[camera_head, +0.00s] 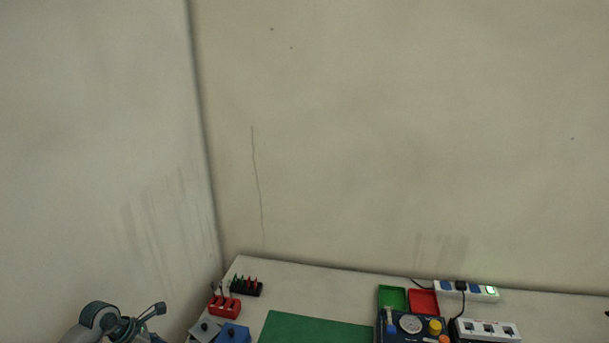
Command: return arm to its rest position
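My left arm comes in at the lower left corner, and its gripper (157,322) is partly cut off by the bottom edge. One dark finger reaches up and to the right, apart from the lower one, and I see nothing between them. It is left of the table's left edge, near a grey block (204,329) and a blue block (233,333). My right gripper does not show clearly; only a small dark shape (606,313) sits at the right edge, and I cannot tell what it is.
The white table (330,285) holds a red block (225,306), a black strip with coloured clips (246,287), a green mat (315,328), green (392,298) and red (423,302) trays, a power strip (478,291), a dark panel (411,326) and a white socket box (486,330). Walls stand behind and left.

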